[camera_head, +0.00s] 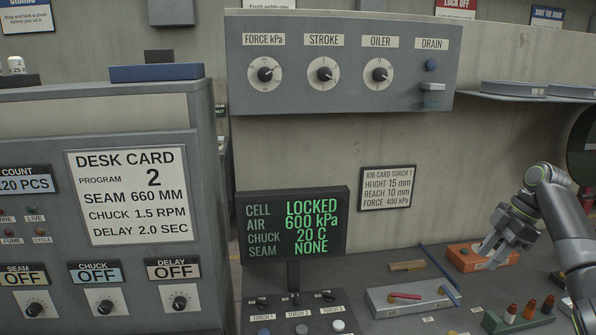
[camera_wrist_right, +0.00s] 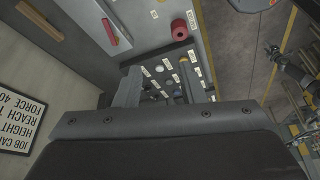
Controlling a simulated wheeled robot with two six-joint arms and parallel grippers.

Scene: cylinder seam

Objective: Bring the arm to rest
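My right arm comes in from the right edge of the head view, bent at a raised joint. Its gripper (camera_head: 489,252) points down and to the left above the back part of the bench. In the right wrist view the two fingers (camera_wrist_right: 160,75) stand apart with nothing held between them. The bench top shows beyond them, some way off. In the head view the gripper overlaps an orange block (camera_head: 468,258), and I cannot tell the exact gap. My left arm and gripper are not in view.
Below the gripper are a grey tray (camera_head: 385,306) with a red rod (camera_head: 405,296), a blue bar (camera_head: 436,266), and a rack of coloured cones (camera_head: 530,310). A status screen (camera_head: 292,224) reads LOCKED, 600 kPa, 20 C, SEAM NONE. A shelf (camera_head: 540,97) juts out at upper right.

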